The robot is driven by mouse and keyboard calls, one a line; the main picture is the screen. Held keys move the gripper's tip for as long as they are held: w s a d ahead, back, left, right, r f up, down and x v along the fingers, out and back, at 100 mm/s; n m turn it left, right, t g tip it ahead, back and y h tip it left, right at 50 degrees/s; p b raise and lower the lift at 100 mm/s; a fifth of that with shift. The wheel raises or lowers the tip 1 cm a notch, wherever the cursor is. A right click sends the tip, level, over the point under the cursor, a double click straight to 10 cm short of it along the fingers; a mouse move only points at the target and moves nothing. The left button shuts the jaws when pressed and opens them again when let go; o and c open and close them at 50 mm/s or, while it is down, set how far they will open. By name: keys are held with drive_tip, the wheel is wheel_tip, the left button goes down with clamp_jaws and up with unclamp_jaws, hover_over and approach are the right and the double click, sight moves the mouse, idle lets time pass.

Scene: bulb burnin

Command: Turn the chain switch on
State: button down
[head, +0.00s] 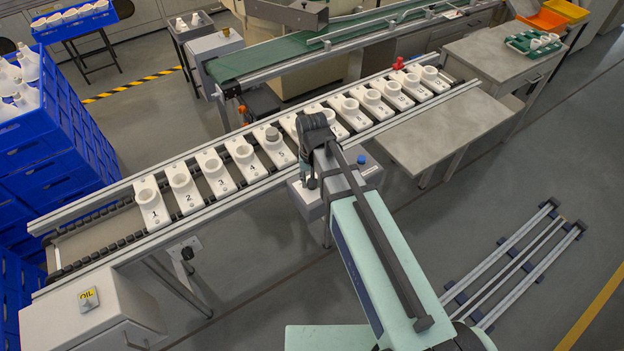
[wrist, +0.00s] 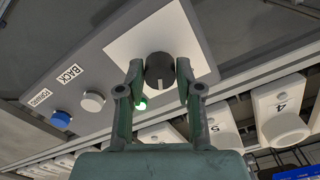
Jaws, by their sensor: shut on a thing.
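The chain switch (wrist: 159,72) is a black round knob with a white pointer line, set on a white plate (wrist: 128,42) of a grey control panel. The pointer mark lies toward the bottom of the knob in the wrist view. My gripper (wrist: 160,76) has one finger on each side of the knob and is shut on it. A green lamp (wrist: 141,104) glows between the fingers, just below the knob. In the head view my gripper (head: 312,184) is at the control box (head: 307,205) beside the conveyor; the knob is hidden there.
The panel also has a grey button (wrist: 92,101) labelled BACK and a blue button (wrist: 60,119) labelled FORWARD. Numbered white sockets ride on the conveyor (head: 105,232) close to the box; one holds a grey piece (head: 272,133). A grey side table (head: 440,130) stands right of my gripper.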

drive_tip(key=shift+m, duration=0.6)
drive_tip(key=shift+s, duration=0.1)
drive_tip(key=c, duration=0.8)
unclamp_jaws()
drive_tip(key=shift+o, duration=0.2)
wheel_tip(320, 180, up, 12)
